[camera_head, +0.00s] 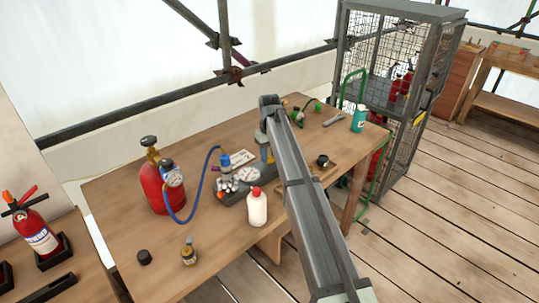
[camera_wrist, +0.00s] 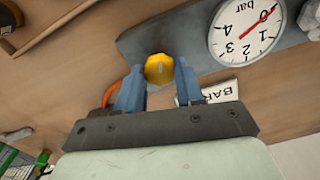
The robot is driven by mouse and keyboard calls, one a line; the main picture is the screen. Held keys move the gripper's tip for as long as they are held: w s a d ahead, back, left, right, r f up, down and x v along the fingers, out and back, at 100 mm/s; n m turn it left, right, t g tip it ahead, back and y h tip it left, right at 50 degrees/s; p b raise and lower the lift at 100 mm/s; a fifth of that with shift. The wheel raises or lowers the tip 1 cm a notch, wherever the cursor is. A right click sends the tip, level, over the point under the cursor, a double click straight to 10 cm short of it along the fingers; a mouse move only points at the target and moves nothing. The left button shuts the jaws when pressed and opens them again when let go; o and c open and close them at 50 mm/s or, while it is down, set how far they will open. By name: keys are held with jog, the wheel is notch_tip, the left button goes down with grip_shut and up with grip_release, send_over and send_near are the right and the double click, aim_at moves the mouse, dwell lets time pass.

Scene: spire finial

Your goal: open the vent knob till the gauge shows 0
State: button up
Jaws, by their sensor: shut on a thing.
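My gripper (camera_wrist: 158,85) has its two blue fingers shut on a faceted yellow knob (camera_wrist: 159,68), one finger on each side. The knob sits on a grey block. A white gauge (camera_wrist: 222,48) marked "bar" sits on the block beside the knob. It is seen upside down, its top cut off. Its red needle points up and right, at about the 0 mark. In the head view, the grey block (camera_head: 232,198) stands on the bench with the gauge (camera_head: 246,175) on it. My gripper is above its far right end, partly hidden by my arm.
A red cylinder (camera_head: 152,190) with its own gauge joins the block by a blue hose (camera_head: 203,180). A white bottle (camera_head: 257,209) stands close in front of the block.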

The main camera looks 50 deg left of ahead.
aim_at(269, 157)
jog(key=o, duration=1)
jog(key=shift+o, duration=0.2)
jog(key=shift+r, duration=0.1)
notch_tip(269, 157, up, 14)
jog(key=shift+f, duration=0.2)
